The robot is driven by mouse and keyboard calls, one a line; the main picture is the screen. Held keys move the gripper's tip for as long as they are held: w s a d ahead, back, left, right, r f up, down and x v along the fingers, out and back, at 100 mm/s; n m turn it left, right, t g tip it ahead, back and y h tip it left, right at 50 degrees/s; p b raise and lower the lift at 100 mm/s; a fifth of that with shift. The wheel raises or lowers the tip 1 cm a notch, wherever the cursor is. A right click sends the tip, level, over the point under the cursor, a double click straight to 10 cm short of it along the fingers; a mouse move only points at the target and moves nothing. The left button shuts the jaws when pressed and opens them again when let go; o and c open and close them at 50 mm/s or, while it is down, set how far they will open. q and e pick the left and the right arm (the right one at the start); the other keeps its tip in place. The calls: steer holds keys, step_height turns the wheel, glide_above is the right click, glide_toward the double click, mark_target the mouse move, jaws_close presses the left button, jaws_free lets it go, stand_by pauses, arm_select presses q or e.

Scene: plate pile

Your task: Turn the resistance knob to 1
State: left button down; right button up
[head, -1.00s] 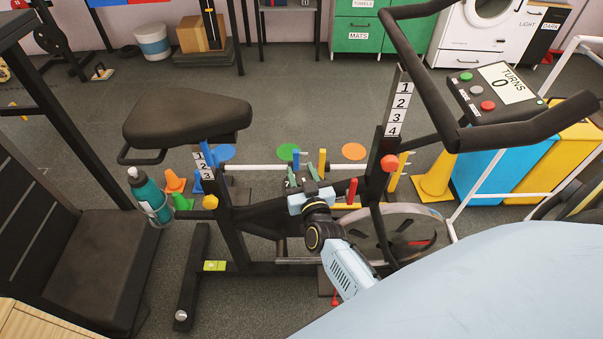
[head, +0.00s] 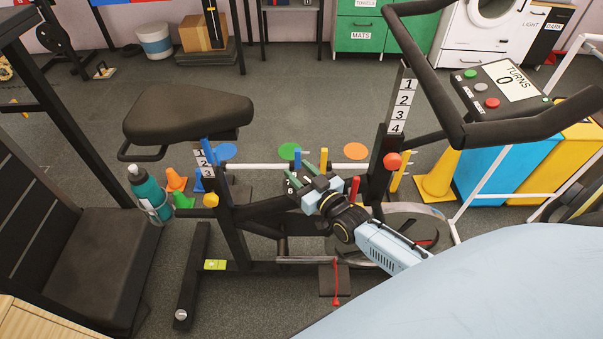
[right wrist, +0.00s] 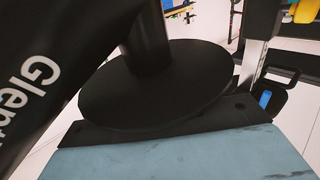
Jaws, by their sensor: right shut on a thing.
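The resistance knob (head: 291,186) is a dark dial with white digits on the frame of the exercise bike (head: 250,236), in the middle of the head view. A 6 shows near its lower left edge. My right gripper (head: 309,169) is at the knob, its green fingers pointing away from me, and is shut on it. The gripper body and wrist hide most of the dial, so its setting cannot be read. The right wrist view shows a black disc and dark parts, with no fingers or dial digits visible. My left gripper is not in view.
A black seat (head: 188,121) is at left and a handlebar (head: 520,125) at right. A red knob (head: 391,161), a yellow knob (head: 211,200) and several coloured levers and discs surround the work spot. A teal bottle (head: 147,190) is at left.

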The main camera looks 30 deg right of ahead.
mark_target(300, 173)
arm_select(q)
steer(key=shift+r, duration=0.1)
arm_select(e)
steer(key=shift+r, duration=0.1)
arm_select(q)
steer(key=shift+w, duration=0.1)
arm_select(e)
steer(key=o, duration=1)
steer(key=shift+r, duration=0.1)
step_height(300, 173, up, 9)
steer(key=p, duration=0.4)
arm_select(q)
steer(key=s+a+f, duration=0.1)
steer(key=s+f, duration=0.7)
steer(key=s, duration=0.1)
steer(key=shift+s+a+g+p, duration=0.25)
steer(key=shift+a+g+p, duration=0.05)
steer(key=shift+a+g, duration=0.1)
arm_select(e)
steer(key=shift+r, duration=0.35)
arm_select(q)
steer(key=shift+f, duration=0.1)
